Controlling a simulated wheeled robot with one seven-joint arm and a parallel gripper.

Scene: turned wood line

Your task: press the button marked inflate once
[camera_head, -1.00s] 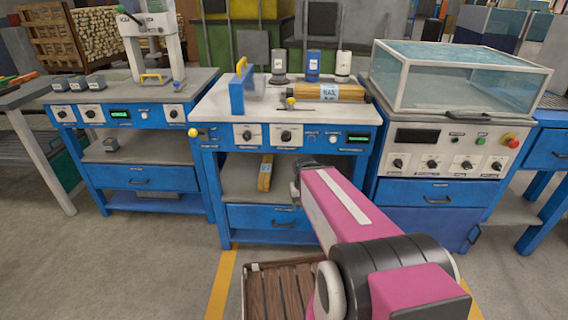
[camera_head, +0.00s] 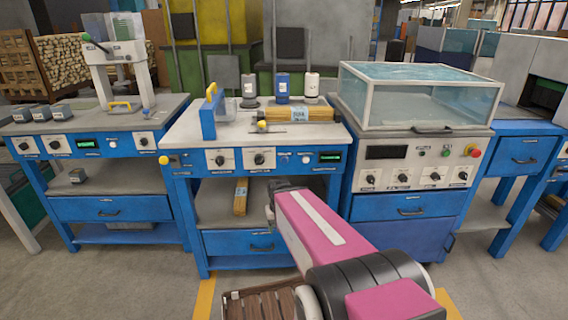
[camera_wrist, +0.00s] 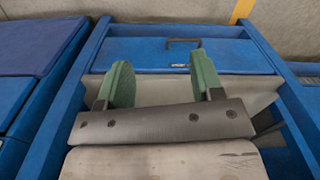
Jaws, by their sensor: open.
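The middle bench's blue control panel (camera_head: 212,162) carries two dark knobs, small round buttons and a green-lit display (camera_head: 330,158). The labels are too small to read, so I cannot tell which is marked inflate. My gripper (camera_wrist: 160,78) is open and empty in the wrist view, its two green pads apart, over a blue drawer front. In the head view my pink arm reaches low before the middle bench, its end below the panel; the fingers cannot be made out.
The middle benchtop (camera_head: 185,130) holds a blue frame (camera_head: 208,118), several canisters and a wood bundle (camera_head: 290,110). The left bench (camera_head: 60,200) has a press. A glass-covered machine (camera_head: 415,95) stands right. A slatted wooden crate (camera_head: 262,305) lies on the floor below my arm.

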